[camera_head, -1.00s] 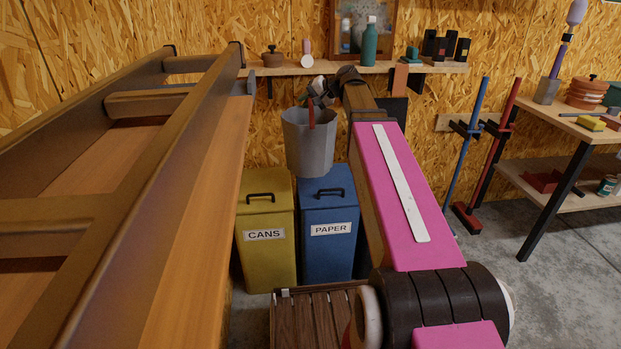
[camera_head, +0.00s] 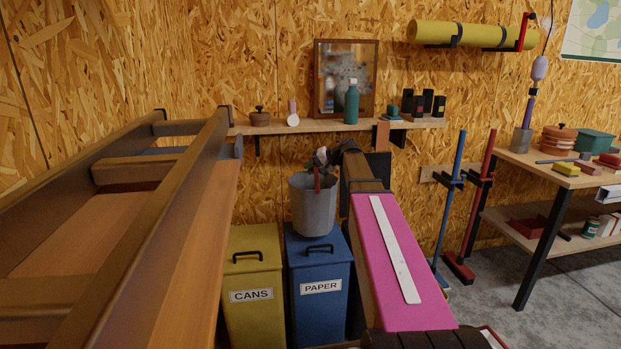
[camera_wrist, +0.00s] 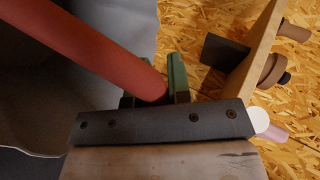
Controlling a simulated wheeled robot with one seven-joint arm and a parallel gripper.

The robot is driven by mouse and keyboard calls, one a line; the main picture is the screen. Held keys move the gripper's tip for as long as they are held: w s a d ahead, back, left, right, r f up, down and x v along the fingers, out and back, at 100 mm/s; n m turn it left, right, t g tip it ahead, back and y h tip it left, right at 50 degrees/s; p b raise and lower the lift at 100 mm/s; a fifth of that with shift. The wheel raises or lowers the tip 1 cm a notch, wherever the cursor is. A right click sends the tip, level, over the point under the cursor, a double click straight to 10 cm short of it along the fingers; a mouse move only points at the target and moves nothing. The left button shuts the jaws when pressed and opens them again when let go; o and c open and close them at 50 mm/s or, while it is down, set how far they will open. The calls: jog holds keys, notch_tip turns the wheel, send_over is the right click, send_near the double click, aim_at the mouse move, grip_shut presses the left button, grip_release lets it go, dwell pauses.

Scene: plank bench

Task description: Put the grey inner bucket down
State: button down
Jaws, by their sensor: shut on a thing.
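The grey inner bucket (camera_head: 313,206) hangs upright from my gripper (camera_head: 319,168) in the head view, in front of the wooden wall. Its lower end overlaps the back of the blue PAPER bin's lid (camera_head: 330,262); I cannot tell whether it touches. My gripper is shut on the bucket's red handle (camera_head: 318,180). In the wrist view the red handle (camera_wrist: 95,50) runs diagonally to my gripper (camera_wrist: 155,92), with a green fingertip beside it. The bucket's grey wall (camera_wrist: 40,105) fills the left there. The bucket's inside is hidden in the head view.
The yellow CANS bin (camera_head: 252,275) stands left of the blue bin. A wooden shelf (camera_head: 340,126) with bottles and pots is on the wall behind. A ladder-like wooden frame (camera_head: 190,170) fills the left. A workbench (camera_head: 545,168) stands right, with bare floor before it.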

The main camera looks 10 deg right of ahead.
jog(key=shift+f, duration=1.9)
jog(key=c, duration=1.1)
grip_release()
jog(key=shift+o, duration=0.2)
jog(key=v, duration=1.2)
